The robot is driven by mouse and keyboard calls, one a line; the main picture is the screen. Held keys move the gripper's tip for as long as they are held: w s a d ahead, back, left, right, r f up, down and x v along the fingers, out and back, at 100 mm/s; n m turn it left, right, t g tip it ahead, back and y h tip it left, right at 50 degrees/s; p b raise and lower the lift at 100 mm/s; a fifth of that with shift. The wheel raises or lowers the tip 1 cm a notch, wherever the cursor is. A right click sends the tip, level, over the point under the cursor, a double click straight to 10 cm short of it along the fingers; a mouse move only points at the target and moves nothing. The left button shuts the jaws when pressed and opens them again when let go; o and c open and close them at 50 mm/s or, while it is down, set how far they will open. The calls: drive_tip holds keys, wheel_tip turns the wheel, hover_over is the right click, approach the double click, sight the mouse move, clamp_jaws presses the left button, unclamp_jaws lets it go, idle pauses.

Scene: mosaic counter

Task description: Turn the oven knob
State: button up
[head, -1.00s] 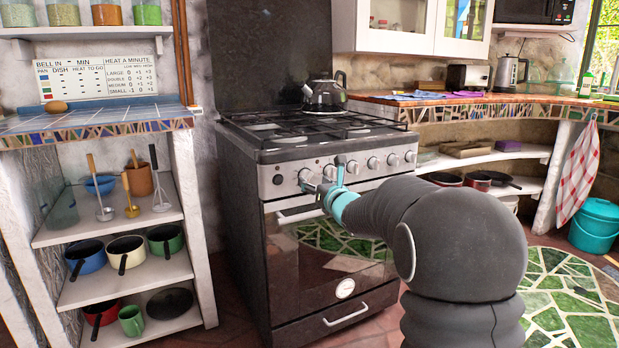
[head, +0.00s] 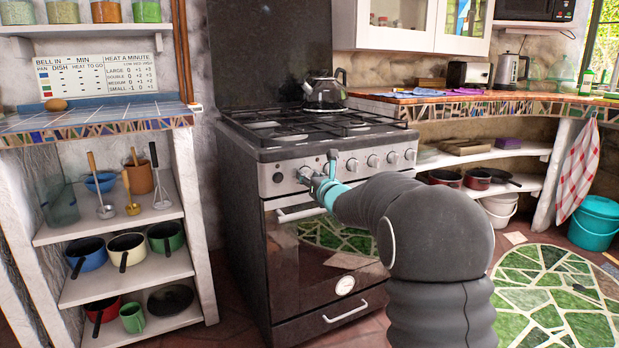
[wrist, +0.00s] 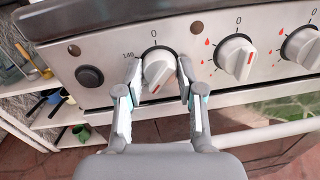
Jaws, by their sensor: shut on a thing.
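The oven (head: 300,240) is a steel and black range with a row of knobs along its front panel. The oven knob (wrist: 158,68) is a round light knob with a red mark, under a "0" and beside "140". The red mark points down and to the left, away from the "0". My gripper (wrist: 157,80) has one finger on each side of this knob and is shut on it. In the head view my gripper (head: 318,180) is at the left part of the panel, and it hides most of the knob.
More knobs (wrist: 235,57) sit close to the right of my gripper. A black button (wrist: 90,76) is to the left. The oven door handle (head: 302,213) runs just below. A kettle (head: 325,90) stands on the hob.

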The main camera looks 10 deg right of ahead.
drive_tip(key=shift+m, duration=0.5)
drive_tip(key=shift+m+b, duration=0.65)
drive_tip(key=shift+m, duration=0.35)
drive_tip(key=m, duration=0.4)
drive_tip(key=shift+r, duration=0.1)
drive_tip(key=m+p, duration=0.1)
drive_tip(key=m, duration=0.2)
drive_tip(key=shift+d+r+m+g+p, duration=0.1)
drive_tip(key=shift+m+g+p, duration=0.2)
drive_tip(key=shift+m+p, duration=0.1)
drive_tip(key=m+p, duration=0.2)
drive_tip(key=m, duration=0.2)
drive_tip(key=shift+y, duration=0.3)
drive_tip(key=m+p, duration=0.2)
drive_tip(key=m, duration=0.1)
drive_tip(key=m+p, duration=0.2)
drive_tip(key=m, duration=0.1)
drive_tip(key=shift+d+g+y, duration=0.1)
drive_tip(key=shift+g+y, duration=0.2)
drive_tip(key=m+p, duration=0.1)
drive_tip(key=m, duration=0.2)
drive_tip(key=m+p, duration=0.1)
drive_tip(key=m, duration=0.1)
drive_tip(key=shift+f+m+y+p, duration=0.2)
drive_tip(key=shift+m+y+p, duration=0.1)
drive_tip(key=shift+m+p, duration=0.1)
